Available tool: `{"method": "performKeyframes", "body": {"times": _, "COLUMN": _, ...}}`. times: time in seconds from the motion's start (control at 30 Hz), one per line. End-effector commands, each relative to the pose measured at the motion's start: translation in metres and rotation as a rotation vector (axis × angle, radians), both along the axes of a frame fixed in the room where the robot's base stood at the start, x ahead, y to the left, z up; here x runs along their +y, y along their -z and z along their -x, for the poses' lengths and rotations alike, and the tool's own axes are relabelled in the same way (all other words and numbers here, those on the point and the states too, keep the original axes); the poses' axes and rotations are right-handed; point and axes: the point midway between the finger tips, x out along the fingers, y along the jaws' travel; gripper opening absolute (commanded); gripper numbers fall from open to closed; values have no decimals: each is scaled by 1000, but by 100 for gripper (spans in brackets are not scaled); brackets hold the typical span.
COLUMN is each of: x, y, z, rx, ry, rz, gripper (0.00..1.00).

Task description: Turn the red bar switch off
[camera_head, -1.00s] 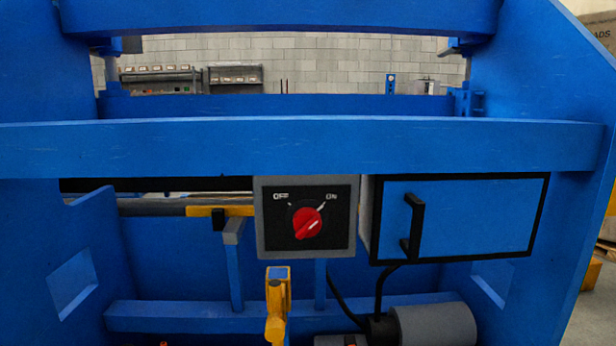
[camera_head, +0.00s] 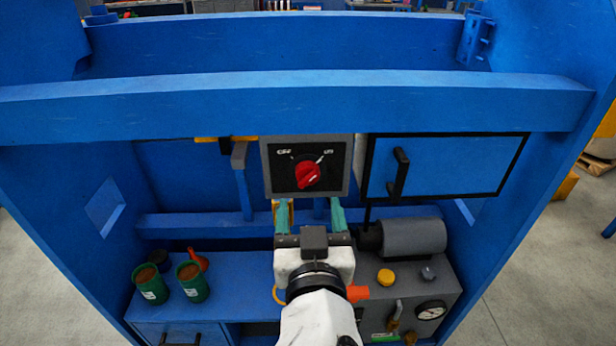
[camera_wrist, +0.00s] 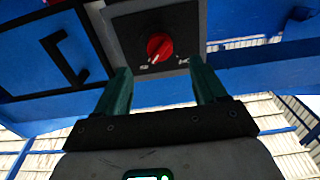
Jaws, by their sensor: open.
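The red bar switch (camera_head: 308,174) is a round red knob with a bar grip on a black plate in a grey box. Its white line points up and right, toward the ON label. The OFF label is at the upper left. My gripper (camera_head: 310,205) is below the switch box in the head view, with its two green fingers apart and empty. In the wrist view the knob (camera_wrist: 159,46) shows beyond and between the fingertips of my gripper (camera_wrist: 163,80), upside down. The fingers do not touch it.
A blue cabinet door (camera_head: 455,167) with a black handle (camera_head: 398,172) is right of the switch. A blue beam (camera_head: 300,100) runs above. Below are two green cans (camera_head: 172,284), a grey motor (camera_head: 413,237) and a gauge (camera_head: 430,310).

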Motion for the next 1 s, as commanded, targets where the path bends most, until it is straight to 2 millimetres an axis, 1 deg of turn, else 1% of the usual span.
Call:
{"method": "performKeyframes", "body": {"times": 0.03, "x": 0, "y": -1, "z": -10, "rx": 1, "ry": 2, "rz": -1, "gripper": 71}}
{"method": "performKeyframes", "body": {"times": 0.2, "x": 0, "y": -1, "z": -41, "rx": 1, "ry": 1, "rz": -2, "gripper": 71}}
{"method": "performKeyframes", "body": {"times": 0.3, "x": -1, "y": 0, "z": -56, "rx": 1, "ry": 3, "rz": 0, "gripper": 71}}
{"method": "performKeyframes", "body": {"times": 0.4, "x": -1, "y": 0, "z": -67, "rx": 2, "ry": 2, "rz": 0, "gripper": 71}}
{"method": "performKeyframes", "body": {"times": 0.6, "x": -1, "y": 0, "z": -76, "rx": 2, "ry": 0, "rz": 0, "gripper": 71}}
{"method": "performKeyframes", "body": {"times": 0.83, "x": -1, "y": 0, "z": -76, "rx": 2, "ry": 1, "rz": 0, "gripper": 71}}
{"method": "performKeyframes", "body": {"times": 0.87, "x": -1, "y": 0, "z": -76, "rx": 2, "ry": 1, "rz": 0, "gripper": 69}}
{"method": "performKeyframes", "body": {"times": 1.0, "x": -1, "y": 0, "z": -76, "rx": 2, "ry": 1, "rz": 0, "gripper": 55}}
